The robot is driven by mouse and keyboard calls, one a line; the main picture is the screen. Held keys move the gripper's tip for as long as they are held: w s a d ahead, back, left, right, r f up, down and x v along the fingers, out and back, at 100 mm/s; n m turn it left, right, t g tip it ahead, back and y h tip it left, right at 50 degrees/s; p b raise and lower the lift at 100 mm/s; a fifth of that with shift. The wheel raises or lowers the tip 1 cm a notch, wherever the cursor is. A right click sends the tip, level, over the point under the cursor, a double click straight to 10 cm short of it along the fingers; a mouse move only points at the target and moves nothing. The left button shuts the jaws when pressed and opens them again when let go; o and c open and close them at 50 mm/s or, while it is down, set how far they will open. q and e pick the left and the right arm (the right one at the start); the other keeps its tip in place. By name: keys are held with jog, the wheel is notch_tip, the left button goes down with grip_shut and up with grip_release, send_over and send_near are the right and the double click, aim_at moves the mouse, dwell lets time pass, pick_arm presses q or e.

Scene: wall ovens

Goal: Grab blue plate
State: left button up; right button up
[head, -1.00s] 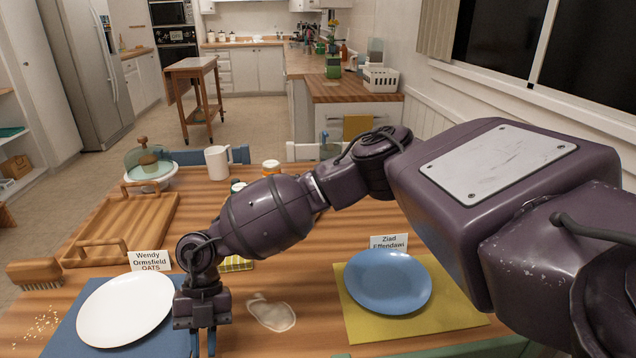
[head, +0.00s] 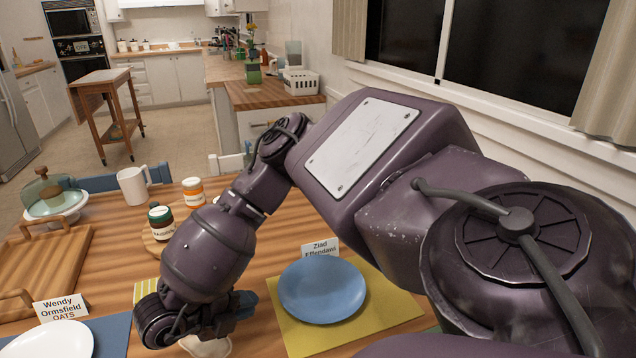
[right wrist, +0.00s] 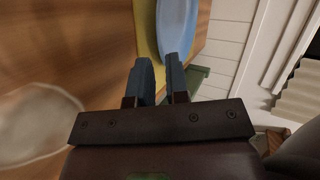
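The blue plate (head: 322,290) lies on a yellow placemat (head: 385,325) at the right of the wooden table in the head view. It also shows at the top of the right wrist view (right wrist: 176,25). My right gripper (head: 245,304) is left of the plate and apart from it. In the right wrist view its two fingers (right wrist: 160,80) are parted with a narrow empty gap between them, pointing toward the plate's edge and the mat. My left gripper is in no view.
A name card (head: 320,249) stands behind the plate. A white spill (head: 206,346) lies below the right gripper. A white plate (head: 50,341) on a blue mat (head: 112,334) is at left. Two jars (head: 162,223), a mug (head: 133,186) and a wooden tray (head: 42,262) stand farther back.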

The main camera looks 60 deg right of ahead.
aim_at(282, 298)
jog(key=x, duration=0.2)
jog(key=shift+s+d+f+b, duration=0.2)
jog(key=shift+f+b, duration=0.1)
jog(key=shift+f, duration=0.1)
jog(key=shift+d, duration=0.35)
jog(key=b+x, duration=0.2)
jog(key=x, duration=0.2)
jog(key=shift+s+d+f, duration=0.1)
jog(key=shift+s+f, duration=0.05)
jog(key=shift+s, duration=0.05)
jog(key=shift+s+d+f, duration=0.1)
jog(key=shift+d, duration=0.2)
grip_shut()
